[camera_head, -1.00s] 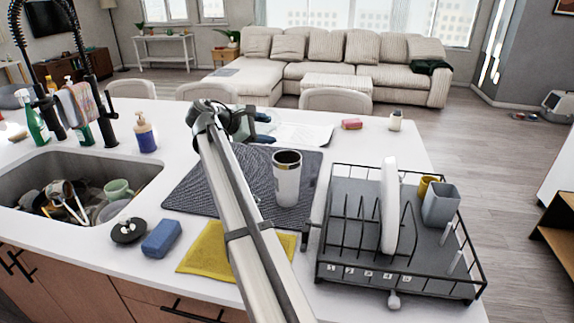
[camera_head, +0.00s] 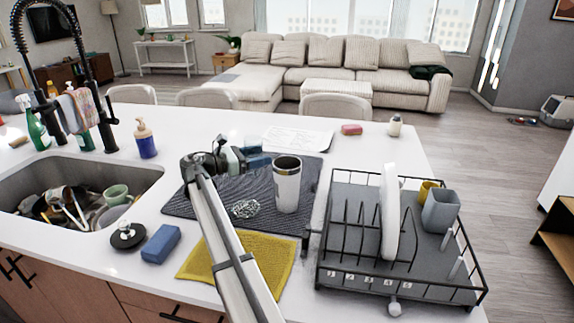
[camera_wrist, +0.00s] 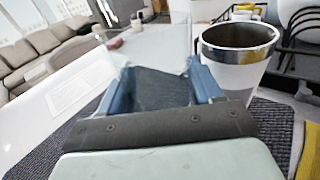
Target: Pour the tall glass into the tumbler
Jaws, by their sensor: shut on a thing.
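The tumbler (camera_head: 287,187), a white cup with a steel rim and dark inside, stands upright on the dark mat. It also shows close on the right in the wrist view (camera_wrist: 236,65). My gripper (camera_head: 256,158) is just left of the tumbler, low over the mat. Its blue fingers are shut on the tall glass (camera_wrist: 160,86), which is clear and very faint, with the mat showing through it. The gripper and tumbler look close but apart.
A black dish rack (camera_head: 340,268) with a white plate and grey cup stands right of the tumbler. A shiny scourer-like thing (camera_head: 245,209) lies on the mat (camera_head: 190,200). A yellow cloth (camera_head: 268,258), blue sponge (camera_head: 160,243) and full sink (camera_head: 130,178) are nearer or left.

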